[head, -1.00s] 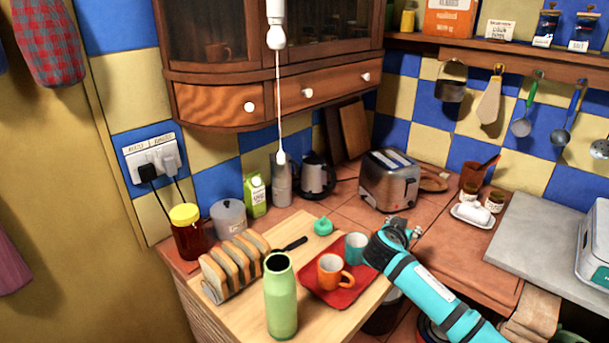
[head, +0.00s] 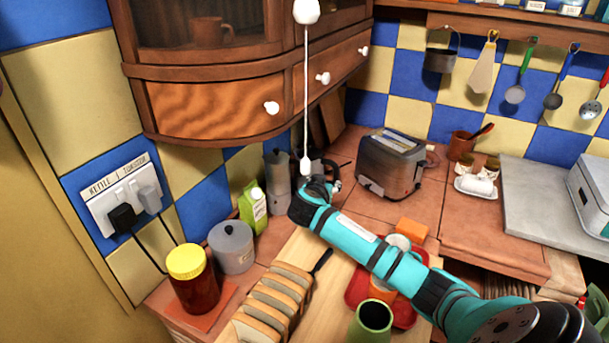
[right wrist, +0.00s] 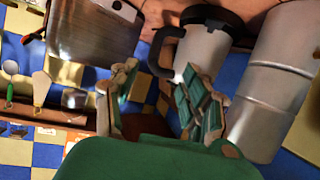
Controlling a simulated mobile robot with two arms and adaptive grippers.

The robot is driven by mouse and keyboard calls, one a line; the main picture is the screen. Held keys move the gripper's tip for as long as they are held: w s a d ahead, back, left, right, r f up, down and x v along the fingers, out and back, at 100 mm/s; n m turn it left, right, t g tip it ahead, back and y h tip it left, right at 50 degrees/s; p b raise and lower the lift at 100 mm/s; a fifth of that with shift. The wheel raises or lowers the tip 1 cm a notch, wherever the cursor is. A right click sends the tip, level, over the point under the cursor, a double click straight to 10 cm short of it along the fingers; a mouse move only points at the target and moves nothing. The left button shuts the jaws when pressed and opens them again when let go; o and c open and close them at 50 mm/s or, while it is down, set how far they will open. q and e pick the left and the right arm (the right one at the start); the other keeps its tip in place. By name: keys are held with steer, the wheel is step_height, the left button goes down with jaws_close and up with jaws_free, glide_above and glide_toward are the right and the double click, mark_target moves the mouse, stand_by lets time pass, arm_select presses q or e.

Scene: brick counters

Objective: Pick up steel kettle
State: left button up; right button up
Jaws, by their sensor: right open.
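The steel kettle (right wrist: 205,50) has a black lid and a black handle. In the right wrist view it stands just beyond my fingertips, its handle facing the gap between them. My right gripper (right wrist: 160,100) is open and empty, its two green-padded fingers spread in front of the handle. In the head view my right gripper (head: 325,184) is at the back of the counter and hides most of the kettle (head: 315,167). I cannot tell whether a finger touches it. My left gripper is not in view.
A moka pot (head: 278,177) stands close left of the kettle, the toaster (head: 390,165) to its right. A green carton (head: 252,207), grey pot (head: 232,247) and red jar (head: 192,280) line the wall.

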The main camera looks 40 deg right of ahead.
mark_target(335, 175)
steer(key=b+x, duration=0.3)
steer(key=x, duration=0.3)
steer(key=shift+s+d+f+b, duration=0.15)
steer(key=shift+s+b, duration=0.05)
steer(key=shift+b, duration=0.1)
steer(key=b+x, duration=0.3)
steer(key=x, duration=0.1)
steer(key=shift+d+f+b, duration=0.1)
steer(key=shift+d+b, duration=0.05)
steer(key=shift+b, duration=0.15)
steer(key=shift+w+d, duration=0.3)
jaws_close()
steer(key=shift+s, duration=0.1)
